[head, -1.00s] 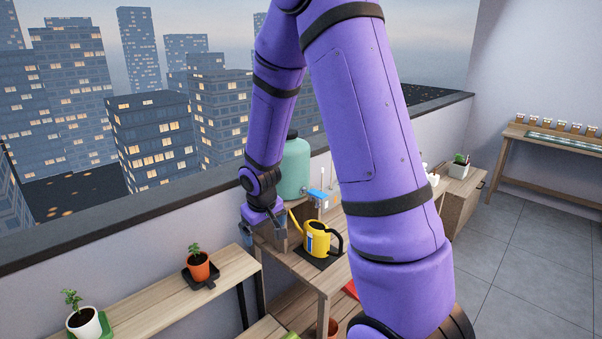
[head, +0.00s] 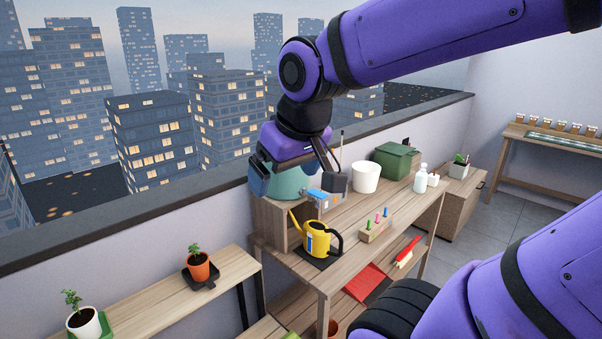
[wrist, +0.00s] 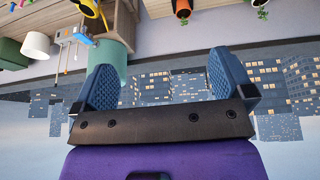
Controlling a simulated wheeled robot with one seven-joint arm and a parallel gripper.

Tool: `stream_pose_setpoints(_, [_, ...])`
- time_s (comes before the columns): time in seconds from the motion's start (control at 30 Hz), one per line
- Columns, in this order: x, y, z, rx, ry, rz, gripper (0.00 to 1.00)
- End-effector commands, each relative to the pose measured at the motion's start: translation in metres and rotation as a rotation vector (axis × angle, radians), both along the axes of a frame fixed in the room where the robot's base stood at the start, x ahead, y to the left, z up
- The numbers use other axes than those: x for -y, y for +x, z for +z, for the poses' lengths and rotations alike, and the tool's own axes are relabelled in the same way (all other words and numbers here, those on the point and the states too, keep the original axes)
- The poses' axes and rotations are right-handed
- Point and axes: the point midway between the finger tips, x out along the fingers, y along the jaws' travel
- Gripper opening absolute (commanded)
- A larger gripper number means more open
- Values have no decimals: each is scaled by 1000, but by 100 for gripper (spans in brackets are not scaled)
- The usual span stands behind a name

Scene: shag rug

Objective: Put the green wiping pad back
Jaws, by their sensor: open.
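My gripper (head: 298,184) is open and empty, raised in front of the teal tank (head: 287,186) at the back of the potting bench. Its two blue-padded fingers stand apart in the wrist view (wrist: 167,88), with only skyline and wall between and beyond them. A small green piece (head: 290,335) shows at the bottom edge of the head view, mostly cut off. Another flat green thing (head: 106,326) lies by the white pot at lower left. I cannot tell which of these, if either, is the wiping pad.
A yellow watering can (head: 318,240) stands on a dark mat on the bench (head: 340,262). A white pot (head: 366,177), a green box (head: 395,160) and a peg block (head: 376,229) stand further right. Potted plants stand on the left shelf (head: 225,270). A red dustpan (head: 366,282) lies below.

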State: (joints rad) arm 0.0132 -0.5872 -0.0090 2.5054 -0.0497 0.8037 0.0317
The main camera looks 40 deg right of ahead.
Motion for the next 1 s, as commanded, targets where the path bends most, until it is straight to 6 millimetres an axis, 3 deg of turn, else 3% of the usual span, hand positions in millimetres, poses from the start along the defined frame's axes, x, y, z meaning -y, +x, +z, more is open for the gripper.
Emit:
stream_pose_setpoints(0.1, [-7, -26, 12, 27, 14, 16, 99])
stream_pose_setpoints(0.3, [-13, -49, 18, 41, 29, 30, 99])
stream_pose_setpoints(1.0, [-14, -52, 18, 41, 32, 32, 99])
